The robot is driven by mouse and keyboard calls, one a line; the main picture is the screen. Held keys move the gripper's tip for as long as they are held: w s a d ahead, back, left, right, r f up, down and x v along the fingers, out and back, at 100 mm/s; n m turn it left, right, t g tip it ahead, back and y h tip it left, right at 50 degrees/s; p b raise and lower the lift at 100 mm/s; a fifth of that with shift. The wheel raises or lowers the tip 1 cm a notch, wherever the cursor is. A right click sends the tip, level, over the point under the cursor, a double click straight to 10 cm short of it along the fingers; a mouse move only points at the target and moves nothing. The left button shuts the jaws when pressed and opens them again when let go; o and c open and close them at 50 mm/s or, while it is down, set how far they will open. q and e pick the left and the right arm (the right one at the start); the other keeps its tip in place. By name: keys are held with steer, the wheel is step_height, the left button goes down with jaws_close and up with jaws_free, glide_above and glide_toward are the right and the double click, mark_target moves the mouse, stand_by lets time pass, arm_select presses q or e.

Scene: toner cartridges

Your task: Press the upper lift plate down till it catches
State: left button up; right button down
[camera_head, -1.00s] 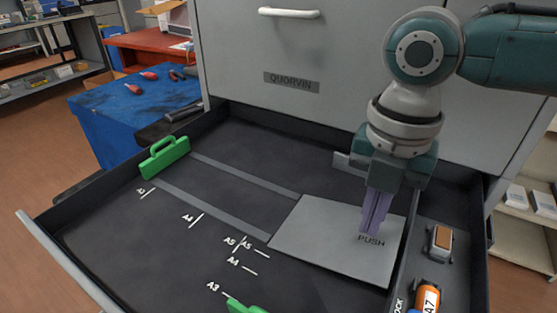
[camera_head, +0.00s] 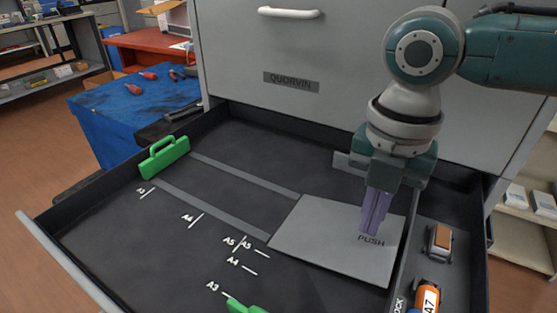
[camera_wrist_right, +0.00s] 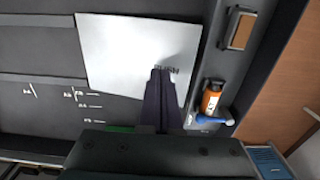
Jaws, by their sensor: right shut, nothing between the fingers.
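The lift plate (camera_head: 330,240) is a flat light-grey panel marked PUSH in the right part of the open drawer. It also shows in the right wrist view (camera_wrist_right: 125,50). My right gripper (camera_head: 371,232) is shut and empty, pointing down at the plate beside the PUSH lettering. In the right wrist view its fingertips (camera_wrist_right: 160,72) overlap part of the lettering. I cannot tell whether the tips touch the plate. My left gripper is not in view.
A green handled divider (camera_head: 165,157) stands at the drawer's left, and another green piece (camera_head: 245,307) shows at the front. The right side channel holds an orange-topped block (camera_head: 440,240) and an orange bottle (camera_head: 428,297) marked A7. The drawer's left floor is clear.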

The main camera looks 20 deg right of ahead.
mark_target(364, 240)
steer(key=shift+f, duration=0.15)
stand_by(0.3)
steer(key=shift+f+b, duration=0.3)
steer(key=shift+f, duration=0.05)
steer(key=shift+f+b, duration=0.95)
steer(key=shift+f, duration=0.55)
steer(key=shift+r, duration=0.15)
step_height(364, 240, up, 10)
steer(key=p, duration=1.1)
